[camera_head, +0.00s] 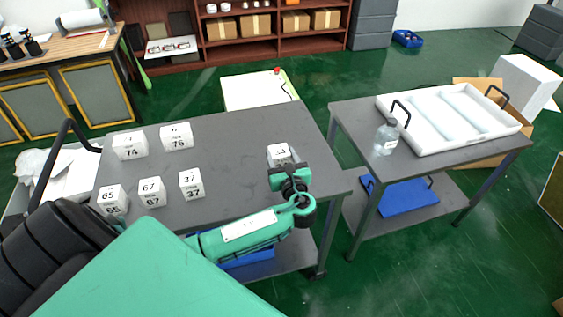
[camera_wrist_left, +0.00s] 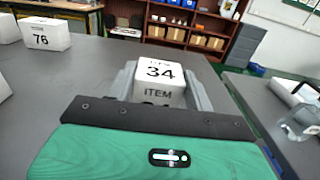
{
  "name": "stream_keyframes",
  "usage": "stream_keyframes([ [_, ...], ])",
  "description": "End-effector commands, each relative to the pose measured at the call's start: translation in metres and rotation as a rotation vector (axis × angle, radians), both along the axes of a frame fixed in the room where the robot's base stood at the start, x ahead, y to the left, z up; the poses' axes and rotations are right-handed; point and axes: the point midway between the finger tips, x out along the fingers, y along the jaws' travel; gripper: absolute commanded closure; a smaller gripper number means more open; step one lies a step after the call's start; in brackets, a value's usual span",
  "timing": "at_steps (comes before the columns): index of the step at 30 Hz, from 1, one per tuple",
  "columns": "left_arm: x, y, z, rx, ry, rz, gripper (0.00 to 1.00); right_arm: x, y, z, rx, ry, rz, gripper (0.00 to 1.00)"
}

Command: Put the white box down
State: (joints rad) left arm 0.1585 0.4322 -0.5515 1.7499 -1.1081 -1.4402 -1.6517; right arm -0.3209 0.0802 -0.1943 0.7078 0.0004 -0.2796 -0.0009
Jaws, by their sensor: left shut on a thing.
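My left gripper (camera_head: 286,168) is shut on a white box (camera_head: 279,151) at the right part of the grey table (camera_head: 235,140). In the left wrist view the held white box (camera_wrist_left: 161,74) reads 34 ITEM and sits upright between the two grey fingers of the gripper (camera_wrist_left: 160,88). The gripper hides its lower part, so I cannot tell whether it touches the tabletop. My right gripper is not in view.
Other white boxes stand on the table's left half: 74 (camera_head: 130,146), 76 (camera_head: 176,136), 65 (camera_head: 113,200), 67 (camera_head: 151,192) and 37 (camera_head: 191,184). The table's middle is clear. A second table holds a clear bottle (camera_head: 386,138) and white tray (camera_head: 424,145).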

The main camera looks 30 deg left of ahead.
Motion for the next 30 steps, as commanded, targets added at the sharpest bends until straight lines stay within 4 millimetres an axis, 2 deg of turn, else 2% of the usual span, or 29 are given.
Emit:
stream_keyframes([
  [1, 0.000, 0.000, -0.009, 0.002, 0.004, 0.000, 0.71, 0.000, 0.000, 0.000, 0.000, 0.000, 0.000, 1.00],
  [5, 0.000, 0.000, -0.021, 0.001, 0.002, 0.000, 0.71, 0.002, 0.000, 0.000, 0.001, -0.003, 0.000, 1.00],
  [16, 0.000, 0.000, -0.025, 0.000, 0.000, 0.000, 0.71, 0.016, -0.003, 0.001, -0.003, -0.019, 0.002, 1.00],
  [17, 0.000, 0.000, -0.025, 0.000, 0.000, 0.000, 0.44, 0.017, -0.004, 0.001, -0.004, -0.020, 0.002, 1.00],
  [20, 0.000, 0.000, -0.025, 0.001, -0.001, 0.000, 0.26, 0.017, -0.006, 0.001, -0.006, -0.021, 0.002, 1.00],
  [30, 0.000, -0.001, -0.022, 0.000, 0.000, 0.000, 0.26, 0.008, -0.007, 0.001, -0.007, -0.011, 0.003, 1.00],
])
